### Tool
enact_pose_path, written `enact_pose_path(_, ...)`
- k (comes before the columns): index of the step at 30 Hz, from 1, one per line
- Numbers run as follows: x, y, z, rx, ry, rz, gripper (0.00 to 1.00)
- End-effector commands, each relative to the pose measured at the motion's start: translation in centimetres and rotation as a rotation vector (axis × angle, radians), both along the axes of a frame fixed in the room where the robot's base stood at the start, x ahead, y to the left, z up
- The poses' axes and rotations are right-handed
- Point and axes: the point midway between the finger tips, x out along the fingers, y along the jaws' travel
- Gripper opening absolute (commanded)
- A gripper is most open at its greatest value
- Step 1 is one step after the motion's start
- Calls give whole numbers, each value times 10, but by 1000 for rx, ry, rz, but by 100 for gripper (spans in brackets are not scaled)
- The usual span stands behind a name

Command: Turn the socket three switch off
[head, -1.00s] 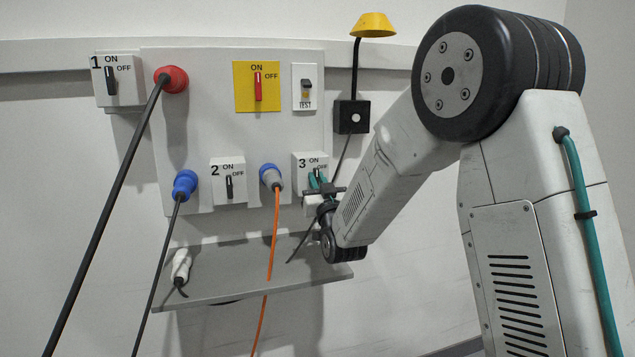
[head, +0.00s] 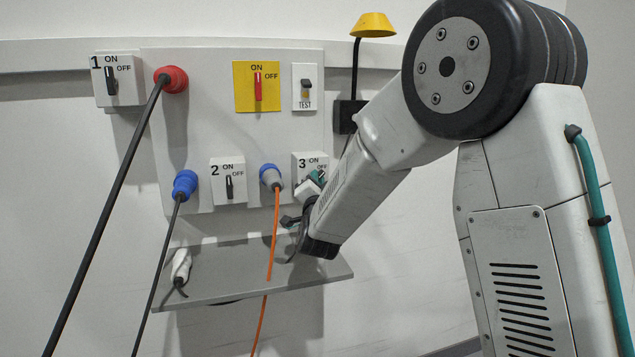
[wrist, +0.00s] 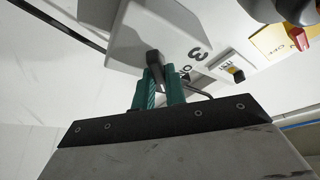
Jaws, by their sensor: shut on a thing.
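The socket three switch is a white box (head: 300,161) marked 3, ON and OFF, at the lower right of the wall panel. It also shows in the wrist view (wrist: 128,42), at a slant. Its black handle (wrist: 154,58) sits between the teal fingers of my gripper (wrist: 160,80), which is shut on it. In the head view my gripper (head: 316,178) is tilted at the box, and my wrist and fingers hide the handle there. The handle's exact angle against the ON and OFF marks is hard to tell.
Left of the box is a grey-blue plug (head: 271,177) with a hanging orange cable. Switch 2 (head: 229,183) and a blue plug (head: 185,184) are further left. A grey shelf (head: 225,283) juts out below. A yellow-topped lamp (head: 372,25) stands above right.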

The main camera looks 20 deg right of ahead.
Motion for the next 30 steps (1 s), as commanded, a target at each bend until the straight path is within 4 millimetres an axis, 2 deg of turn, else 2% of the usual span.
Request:
enact_pose_path(18, 0, 0, -1, 557, 2, 0, 0)
enact_pose_path(30, 0, 0, -1, 759, 3, -1, 0)
